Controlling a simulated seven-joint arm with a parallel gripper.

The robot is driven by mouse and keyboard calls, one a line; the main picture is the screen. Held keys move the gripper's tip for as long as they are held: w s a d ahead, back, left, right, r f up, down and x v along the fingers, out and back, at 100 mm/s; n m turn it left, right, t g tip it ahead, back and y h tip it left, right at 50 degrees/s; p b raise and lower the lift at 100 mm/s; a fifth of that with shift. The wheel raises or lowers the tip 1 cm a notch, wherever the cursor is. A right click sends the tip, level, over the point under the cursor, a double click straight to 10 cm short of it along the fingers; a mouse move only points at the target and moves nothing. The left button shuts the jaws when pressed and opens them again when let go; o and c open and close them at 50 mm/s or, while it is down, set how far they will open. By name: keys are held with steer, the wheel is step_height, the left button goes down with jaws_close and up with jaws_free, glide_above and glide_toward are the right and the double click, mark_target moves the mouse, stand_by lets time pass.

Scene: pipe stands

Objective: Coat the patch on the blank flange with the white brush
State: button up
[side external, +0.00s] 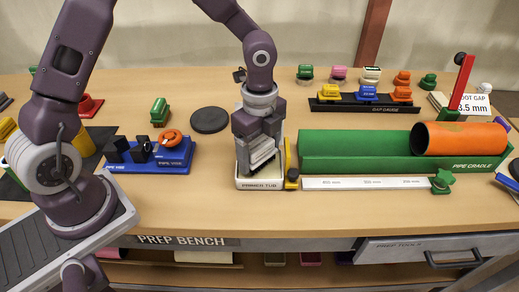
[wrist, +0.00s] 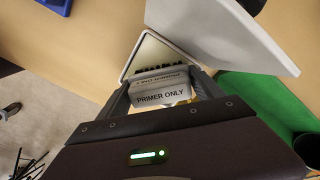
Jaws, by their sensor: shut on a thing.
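My gripper (side external: 262,150) points down over the primer tub (side external: 260,184), a white-rimmed tray at the bench's front middle. It is shut on the white brush (side external: 262,158). In the wrist view the brush (wrist: 162,92) sits between my fingers (wrist: 166,88), with "PRIMER ONLY" on its pale handle. Its dark bristles point to the tub (wrist: 135,58). I cannot tell whether they touch the tub's inside. A black round disc (side external: 210,121) lies flat left of my gripper; it may be the blank flange. No patch can be made out on it.
A green pipe cradle (side external: 350,153) with an orange pipe (side external: 460,138) stands close right of the tub. A white ruler strip (side external: 365,183) lies before it. A blue holder (side external: 150,158) stands left. Several coloured blocks sit behind.

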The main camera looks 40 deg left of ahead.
steer(key=shift+f, duration=0.55)
steer(key=o, duration=1.2)
steer(key=c, duration=0.3)
steer(key=shift+r, duration=0.4)
steer(key=c, duration=1.2)
